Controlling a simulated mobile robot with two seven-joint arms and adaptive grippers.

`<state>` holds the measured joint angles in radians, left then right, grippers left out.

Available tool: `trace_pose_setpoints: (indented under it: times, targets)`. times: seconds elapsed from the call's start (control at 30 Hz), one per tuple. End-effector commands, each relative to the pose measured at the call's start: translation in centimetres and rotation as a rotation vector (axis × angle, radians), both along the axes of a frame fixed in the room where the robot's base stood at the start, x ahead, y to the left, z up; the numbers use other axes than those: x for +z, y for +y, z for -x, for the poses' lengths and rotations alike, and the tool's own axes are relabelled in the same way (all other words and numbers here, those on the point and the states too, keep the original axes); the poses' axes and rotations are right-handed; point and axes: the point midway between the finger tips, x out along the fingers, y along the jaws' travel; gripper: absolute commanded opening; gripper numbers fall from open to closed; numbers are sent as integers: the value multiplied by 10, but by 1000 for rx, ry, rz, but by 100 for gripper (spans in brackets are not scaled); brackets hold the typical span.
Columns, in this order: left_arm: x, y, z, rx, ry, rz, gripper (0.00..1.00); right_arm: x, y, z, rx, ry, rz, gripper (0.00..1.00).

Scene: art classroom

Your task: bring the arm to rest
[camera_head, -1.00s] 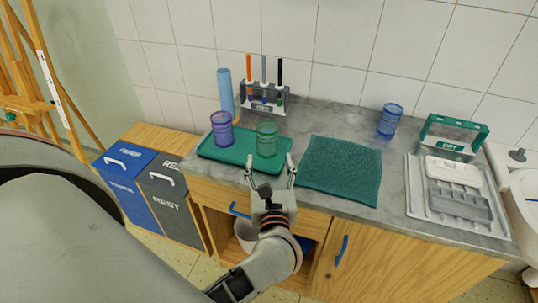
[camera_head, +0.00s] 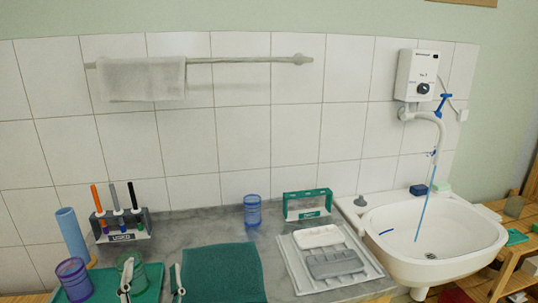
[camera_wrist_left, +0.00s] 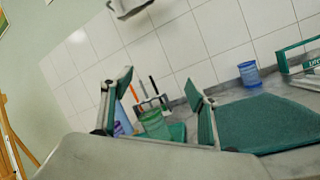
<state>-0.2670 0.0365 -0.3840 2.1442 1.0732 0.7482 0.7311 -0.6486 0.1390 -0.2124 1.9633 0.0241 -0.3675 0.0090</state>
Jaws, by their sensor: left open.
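My left gripper (camera_head: 151,284) shows only as two fingertips at the bottom edge of the head view. It is open, with nothing between its fingers that I can see as held. In the left wrist view its fingers (camera_wrist_left: 158,108) stand wide apart. A green cup (camera_head: 138,272) stands upright on the green tray (camera_head: 108,296), close to the left fingertip; contact cannot be told. It also shows between the fingers in the wrist view (camera_wrist_left: 154,125). A purple cup (camera_head: 74,280) stands left of it. My right gripper is in neither view.
A green cloth (camera_head: 222,275) lies right of the fingertips. A blue cup (camera_head: 252,210), a pen rack (camera_head: 122,238), a blue roll (camera_head: 72,232) and a green DRY rack (camera_head: 307,213) stand behind. A white drainer (camera_head: 290,262) and sink (camera_head: 430,235) are at right.

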Motion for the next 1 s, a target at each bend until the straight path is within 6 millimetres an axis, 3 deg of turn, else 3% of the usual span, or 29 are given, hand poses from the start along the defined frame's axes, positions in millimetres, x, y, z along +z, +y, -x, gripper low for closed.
trace_pose_setpoints:
  times: [0.13, 0.27, 0.4, 0.5, 0.67, 0.8, 1.0]
  targets:
    - [19, -46, 7, -68, 19, -462, 60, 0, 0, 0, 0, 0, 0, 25]
    - [10, -85, 14, -116, 54, -872, 60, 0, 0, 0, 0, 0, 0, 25]
    - [-26, -113, 23, -167, 116, -1313, 60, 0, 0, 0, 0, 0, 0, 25]
    - [-62, -120, 31, -207, 175, -1628, 60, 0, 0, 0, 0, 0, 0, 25]
    - [-130, -101, 49, -294, 302, -2120, 60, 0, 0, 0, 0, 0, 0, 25]
    - [-183, -56, 73, -404, 446, -2523, 60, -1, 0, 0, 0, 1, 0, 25]
    - [-220, 10, 106, -568, 628, -2886, 60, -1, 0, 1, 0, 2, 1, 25]
